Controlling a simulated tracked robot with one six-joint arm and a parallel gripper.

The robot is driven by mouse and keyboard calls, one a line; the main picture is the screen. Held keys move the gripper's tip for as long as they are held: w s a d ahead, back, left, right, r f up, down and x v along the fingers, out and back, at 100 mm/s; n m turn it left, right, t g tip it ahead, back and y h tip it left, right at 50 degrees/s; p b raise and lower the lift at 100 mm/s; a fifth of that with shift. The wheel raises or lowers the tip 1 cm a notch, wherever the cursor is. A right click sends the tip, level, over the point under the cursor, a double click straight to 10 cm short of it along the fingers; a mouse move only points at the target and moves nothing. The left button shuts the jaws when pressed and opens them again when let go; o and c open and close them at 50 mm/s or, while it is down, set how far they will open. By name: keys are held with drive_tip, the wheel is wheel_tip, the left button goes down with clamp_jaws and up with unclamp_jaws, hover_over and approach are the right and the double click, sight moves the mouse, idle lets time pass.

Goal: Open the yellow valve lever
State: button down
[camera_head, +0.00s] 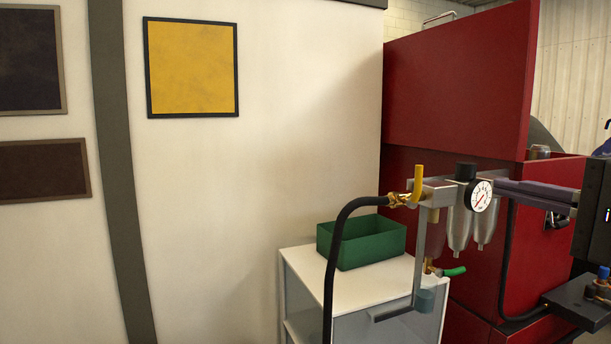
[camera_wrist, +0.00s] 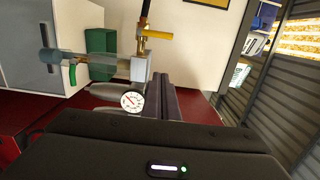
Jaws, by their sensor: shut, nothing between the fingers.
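The yellow valve lever (camera_head: 418,181) stands upright above a brass valve (camera_head: 398,200) at the left end of a grey metal air unit. In the wrist view, which is turned sideways, the lever (camera_wrist: 157,36) lies across the picture near the top. A black hose (camera_head: 335,235) runs from the valve down to the left. My gripper (camera_head: 498,185) is shut and empty, to the right of the lever, close to the gauge end of the unit. In the wrist view its fingertips (camera_wrist: 160,76) point toward the unit. I cannot tell whether they touch it.
The unit carries a round pressure gauge (camera_head: 479,196) and clear bowls (camera_head: 459,228). A green lever (camera_head: 453,272) sits below. A white cabinet (camera_head: 375,287) with a green bin (camera_head: 361,242) stands behind, and a red cabinet (camera_head: 455,90) at right.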

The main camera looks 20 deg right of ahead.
sight(416, 185)
drive_tip(key=shift+w, duration=0.1)
drive_tip(key=w+a, duration=0.5)
drive_tip(key=w, duration=0.4)
drive_tip(key=shift+w+a, duration=0.4)
idle(0.4)
